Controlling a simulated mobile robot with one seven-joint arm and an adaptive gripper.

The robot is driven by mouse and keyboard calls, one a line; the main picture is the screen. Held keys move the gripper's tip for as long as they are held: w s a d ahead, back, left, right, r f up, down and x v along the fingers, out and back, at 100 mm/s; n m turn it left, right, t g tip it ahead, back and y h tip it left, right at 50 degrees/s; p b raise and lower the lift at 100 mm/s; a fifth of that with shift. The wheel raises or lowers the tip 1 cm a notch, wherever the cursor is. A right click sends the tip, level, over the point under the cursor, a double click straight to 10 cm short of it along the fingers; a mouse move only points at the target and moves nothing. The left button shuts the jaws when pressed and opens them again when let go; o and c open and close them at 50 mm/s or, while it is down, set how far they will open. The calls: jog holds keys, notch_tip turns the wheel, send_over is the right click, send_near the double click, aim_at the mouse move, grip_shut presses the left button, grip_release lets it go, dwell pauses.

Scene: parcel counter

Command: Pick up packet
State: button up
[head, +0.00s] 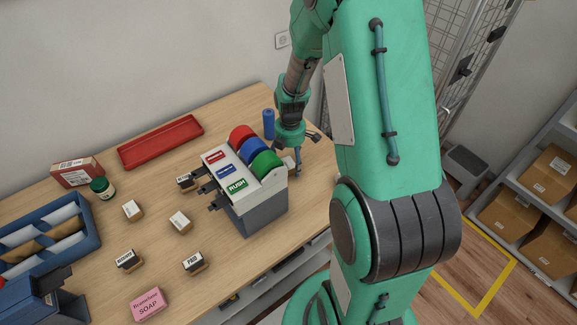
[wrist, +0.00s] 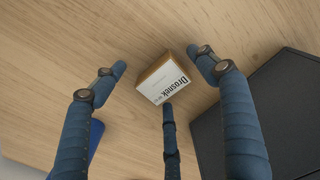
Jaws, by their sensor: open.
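A small box-shaped packet (wrist: 165,84) with a white printed face and brown sides lies on the wooden counter in the wrist view. My gripper (wrist: 160,76) is open, with its three blue fingers spread around the packet and nothing gripped. I cannot tell whether a finger touches it. In the head view the packet (head: 288,162) shows only in part, behind the tape dispenser and beside a finger of my gripper (head: 296,160).
The grey dispenser (head: 262,212) with red, blue and green rolls stands close beside the packet. A blue cylinder (head: 268,124) stands behind. Similar small packets (head: 180,221), stamps (head: 193,262), a pink soap box (head: 149,303) and a red tray (head: 160,141) lie to the left.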

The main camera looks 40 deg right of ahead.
aim_at(290, 162)
jog(key=c, duration=1.5)
jog(key=shift+r, duration=0.15)
notch_tip(290, 162, up, 10)
jog(key=shift+f+p, duration=0.1)
jog(key=shift+p, duration=0.95)
